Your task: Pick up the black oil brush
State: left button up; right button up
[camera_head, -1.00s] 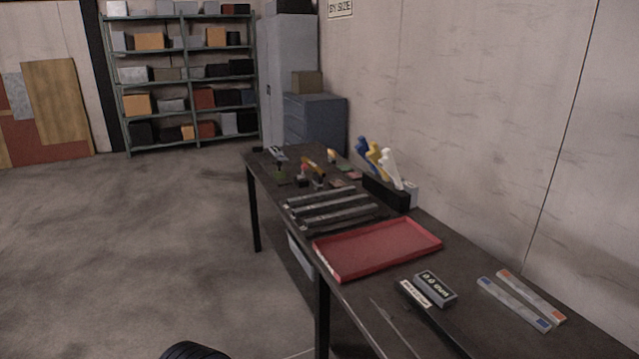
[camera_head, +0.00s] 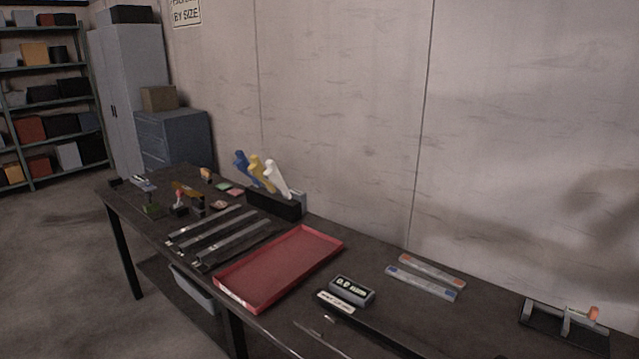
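I cannot make out a black oil brush for certain. A black holder (camera_head: 274,205) stands against the wall at the back of the dark table (camera_head: 300,328). A blue handle (camera_head: 241,163), a yellow handle (camera_head: 261,170) and a white handle (camera_head: 277,180) lean up out of it; what they belong to is hidden in the holder. Several small tools, too small to name, lie at the table's far left end. Neither of my grippers is in view.
A red tray (camera_head: 284,265) lies empty mid-table, beside long metal bars in a dark rack (camera_head: 215,238). A small display box (camera_head: 352,289), two pale strips (camera_head: 421,283) and a grey gauge-like device (camera_head: 565,322) lie to the right. A cabinet (camera_head: 128,95) and shelves stand behind left.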

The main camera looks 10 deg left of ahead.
aim_at(198, 209)
jog(key=i+j+z, duration=0.2)
jog(key=j+z, duration=0.2)
jog(key=j, duration=0.85)
jog(key=j+z, duration=0.4)
jog(key=j, duration=0.85)
jog(key=k+j+z, duration=0.1)
jog(key=j+z, duration=0.3)
jog(key=j, duration=0.9)
jog(key=i+j+z, duration=0.1)
jog(key=j+z, duration=0.35)
jog(key=j, duration=0.9)
jog(key=k+j+z, duration=0.1)
jog(key=j+z, duration=0.3)
jog(key=j, duration=1)
